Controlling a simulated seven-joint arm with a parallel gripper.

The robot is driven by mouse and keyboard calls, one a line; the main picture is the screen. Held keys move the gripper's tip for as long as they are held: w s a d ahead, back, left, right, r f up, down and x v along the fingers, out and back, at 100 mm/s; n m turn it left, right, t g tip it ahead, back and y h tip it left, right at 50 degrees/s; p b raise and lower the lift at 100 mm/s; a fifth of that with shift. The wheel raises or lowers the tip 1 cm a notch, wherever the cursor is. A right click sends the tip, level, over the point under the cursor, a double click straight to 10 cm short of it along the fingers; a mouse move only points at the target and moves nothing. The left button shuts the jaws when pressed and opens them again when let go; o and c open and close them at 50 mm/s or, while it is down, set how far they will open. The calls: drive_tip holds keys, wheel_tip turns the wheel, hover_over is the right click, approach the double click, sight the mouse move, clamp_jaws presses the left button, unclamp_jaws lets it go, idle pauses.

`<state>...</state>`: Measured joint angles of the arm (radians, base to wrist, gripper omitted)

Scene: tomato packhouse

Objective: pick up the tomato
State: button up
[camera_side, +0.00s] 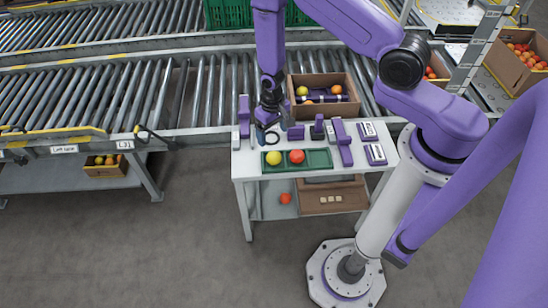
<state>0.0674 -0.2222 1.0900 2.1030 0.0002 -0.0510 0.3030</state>
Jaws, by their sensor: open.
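A red tomato (297,156) sits in the green tray (320,159) on the small white table. A yellow round fruit (273,158) sits beside it on the left in the same tray. My gripper (266,124) hangs over the back left of the table, behind and to the left of the red tomato. It is open and apart from both fruits. The gap between its fingers is too small to see clearly.
A cardboard box (352,108) with fruit stands behind the table. Purple and dark fixtures (342,143) stand on the tabletop around the tray. A red round item (285,198) lies on the lower shelf. Roller conveyors (120,95) run behind.

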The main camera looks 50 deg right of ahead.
hover_over(274, 154)
wheel_tip(274, 154, down, 6)
drive_tip(key=shift+w+a+f, duration=0.1)
drive_tip(key=shift+a+f, duration=0.05)
drive_tip(key=shift+f, duration=2.7)
drive_tip(key=shift+c, duration=0.3)
drive_tip(key=c, duration=0.8)
